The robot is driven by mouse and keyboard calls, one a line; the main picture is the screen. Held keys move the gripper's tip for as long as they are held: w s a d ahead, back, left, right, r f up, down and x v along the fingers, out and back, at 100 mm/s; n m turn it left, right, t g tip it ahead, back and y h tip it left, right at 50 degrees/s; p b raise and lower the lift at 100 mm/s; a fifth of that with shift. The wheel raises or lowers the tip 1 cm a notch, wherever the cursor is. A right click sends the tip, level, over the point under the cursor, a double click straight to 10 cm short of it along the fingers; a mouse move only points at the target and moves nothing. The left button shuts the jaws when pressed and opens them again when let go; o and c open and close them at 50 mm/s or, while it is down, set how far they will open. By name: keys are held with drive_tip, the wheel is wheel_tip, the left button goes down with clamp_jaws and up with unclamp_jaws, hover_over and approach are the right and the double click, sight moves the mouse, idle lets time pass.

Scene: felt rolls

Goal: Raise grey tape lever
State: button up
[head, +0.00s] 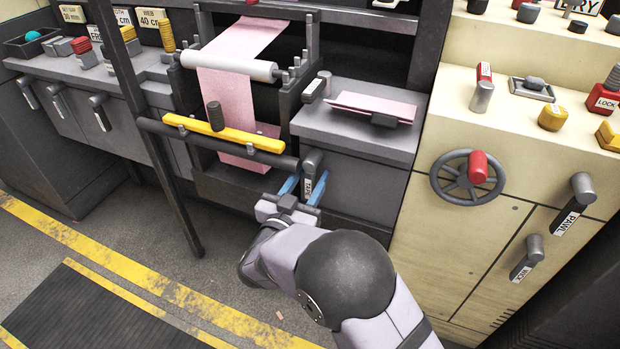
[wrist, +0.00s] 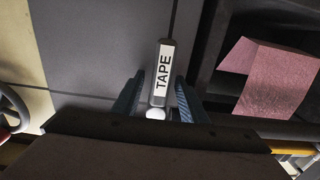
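The grey tape lever (head: 312,162) sits on the dark grey cabinet front, right of the pink felt. Its handle hangs down and bears a white TAPE label. In the wrist view the lever (wrist: 160,92) stands between my two blue fingers, with its round pale end toward my palm. My gripper (head: 304,187) is open around the lever's lower part. In the wrist view my gripper (wrist: 159,98) shows a gap on each side of the lever. I see no firm contact.
A dark bar with a yellow strip (head: 225,134) ends just left of the lever. Pink felt (head: 236,88) hangs from a pale roller. The cream cabinet at right carries a handwheel (head: 467,177) and a PAWL lever (head: 575,205). Open floor lies at lower left.

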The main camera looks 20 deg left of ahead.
clamp_jaws()
